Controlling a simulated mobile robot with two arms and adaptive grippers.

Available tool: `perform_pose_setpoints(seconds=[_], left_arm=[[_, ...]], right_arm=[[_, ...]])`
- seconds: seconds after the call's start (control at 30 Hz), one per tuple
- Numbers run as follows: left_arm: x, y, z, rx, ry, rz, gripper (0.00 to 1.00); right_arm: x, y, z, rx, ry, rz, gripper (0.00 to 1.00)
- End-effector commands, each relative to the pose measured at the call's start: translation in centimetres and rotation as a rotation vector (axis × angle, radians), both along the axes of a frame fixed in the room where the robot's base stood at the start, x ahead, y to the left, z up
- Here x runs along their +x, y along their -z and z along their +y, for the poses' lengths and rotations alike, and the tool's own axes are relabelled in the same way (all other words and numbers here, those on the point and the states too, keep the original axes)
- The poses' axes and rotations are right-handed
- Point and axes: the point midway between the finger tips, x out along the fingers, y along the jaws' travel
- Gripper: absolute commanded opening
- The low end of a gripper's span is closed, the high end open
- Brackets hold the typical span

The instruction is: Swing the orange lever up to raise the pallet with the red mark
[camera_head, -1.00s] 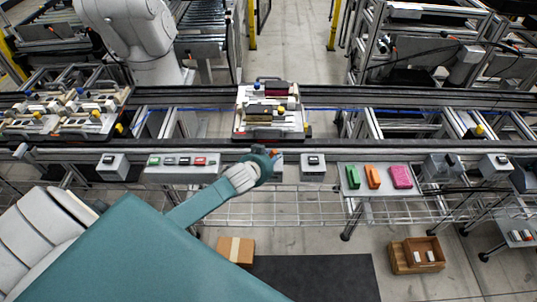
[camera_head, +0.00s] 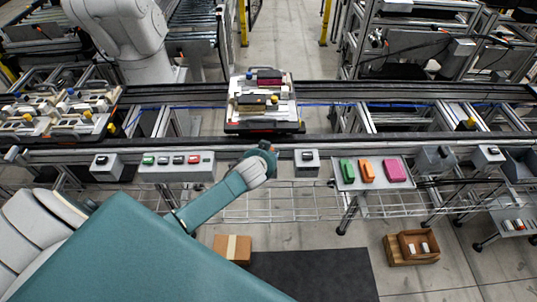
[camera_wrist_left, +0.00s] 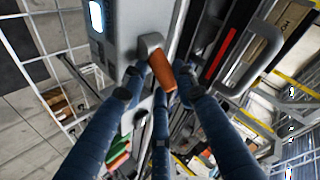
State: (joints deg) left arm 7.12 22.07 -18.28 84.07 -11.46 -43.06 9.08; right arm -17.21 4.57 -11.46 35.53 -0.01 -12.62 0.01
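The orange lever (camera_wrist_left: 161,72) shows in the left wrist view, hinged by a grey knuckle on a grey box (camera_wrist_left: 121,30). My left gripper (camera_wrist_left: 157,92) is open, with its dark blue fingers spread around the lever's free end. I cannot tell whether they touch it. In the head view my left gripper (camera_head: 262,158) is at the conveyor's front edge and mostly hides the lever. The pallet (camera_head: 286,118) sits on the conveyor just behind it, loaded with small parts. Its red mark (camera_wrist_left: 221,55) is a strip on its side in the wrist view. My right gripper is not in view.
A button box (camera_head: 178,167) stands left of the gripper, and a small grey box (camera_head: 306,163) stands right of it. A tray (camera_head: 343,173) with green, orange and pink blocks is farther right. Another loaded pallet (camera_head: 57,126) is at the left.

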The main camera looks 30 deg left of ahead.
Motion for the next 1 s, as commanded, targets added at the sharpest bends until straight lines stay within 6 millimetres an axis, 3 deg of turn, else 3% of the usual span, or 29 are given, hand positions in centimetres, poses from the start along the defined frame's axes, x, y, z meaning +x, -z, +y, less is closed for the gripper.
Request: perform_pose_setpoints(seconds=[0.07, 0.47, 1.0], left_arm=[[0.0, 0.0, 0.0, 0.000, 0.000, 0.001, 0.47], [-0.4, -0.1, -0.1, -0.002, -0.001, 0.001, 0.47], [-5.3, -4.3, -1.4, -0.001, -0.001, 0.000, 0.47]], right_arm=[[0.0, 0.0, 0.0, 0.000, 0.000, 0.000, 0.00], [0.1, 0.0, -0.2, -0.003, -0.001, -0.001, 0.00], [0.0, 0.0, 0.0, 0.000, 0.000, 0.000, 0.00]])
